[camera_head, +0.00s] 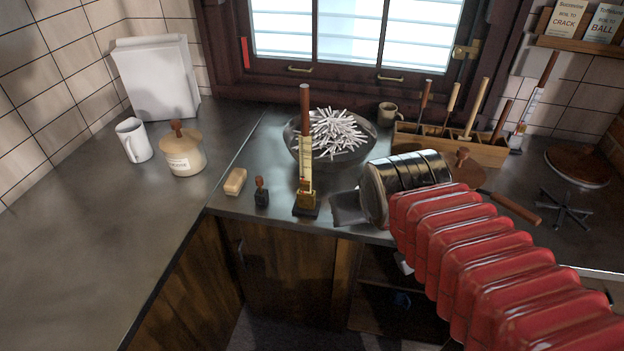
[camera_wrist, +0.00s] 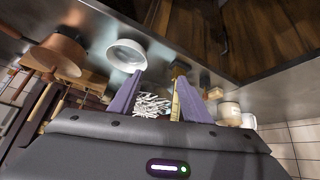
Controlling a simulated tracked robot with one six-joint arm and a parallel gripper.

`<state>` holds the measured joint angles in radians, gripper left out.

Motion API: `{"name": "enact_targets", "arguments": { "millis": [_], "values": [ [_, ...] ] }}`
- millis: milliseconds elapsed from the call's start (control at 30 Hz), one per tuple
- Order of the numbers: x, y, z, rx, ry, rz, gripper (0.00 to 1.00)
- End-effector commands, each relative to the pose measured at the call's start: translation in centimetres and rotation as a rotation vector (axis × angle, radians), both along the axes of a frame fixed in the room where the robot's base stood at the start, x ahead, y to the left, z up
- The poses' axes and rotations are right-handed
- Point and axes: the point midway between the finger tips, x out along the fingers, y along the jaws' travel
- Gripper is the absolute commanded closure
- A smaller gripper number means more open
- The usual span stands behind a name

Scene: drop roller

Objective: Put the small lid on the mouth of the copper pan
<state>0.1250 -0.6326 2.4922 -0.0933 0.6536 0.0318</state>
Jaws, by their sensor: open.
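In the head view a copper-brown round piece with a wooden knob (camera_head: 468,169) is partly hidden behind my arm. A wooden handle (camera_head: 516,208) runs off to its right. Copper-brown shapes (camera_wrist: 62,50) also show at the left of the wrist view. I cannot tell clearly which part is the small lid and which is the copper pan. A pale oval dish or lid (camera_wrist: 127,55) lies beside them in the wrist view. My gripper (camera_wrist: 160,77) is open, its two purple fingers apart and holding nothing. Its fingers are not clear in the head view.
A bowl of white sticks (camera_head: 338,135) stands behind the thermometer stand (camera_head: 305,170). A small dark bottle (camera_head: 262,192) and soap (camera_head: 235,182) are left. A tool box (camera_head: 480,147) and black trivet (camera_head: 566,210) are right. The left counter (camera_head: 75,240) has free room.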

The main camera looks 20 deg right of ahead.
Motion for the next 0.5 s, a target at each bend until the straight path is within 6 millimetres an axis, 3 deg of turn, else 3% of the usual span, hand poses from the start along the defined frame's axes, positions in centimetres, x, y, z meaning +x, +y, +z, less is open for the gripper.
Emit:
{"name": "enact_targets", "arguments": {
  "millis": [100, 200, 500],
  "values": [
    [-3.1, 3.4, 0.1, 0.044, 0.067, 0.068, 0.56],
    [-4.9, 5.1, 0.0, 0.069, 0.111, 0.105, 0.56],
    [-5.8, 5.7, -0.1, 0.08, 0.135, 0.12, 0.56]
  ]
}}
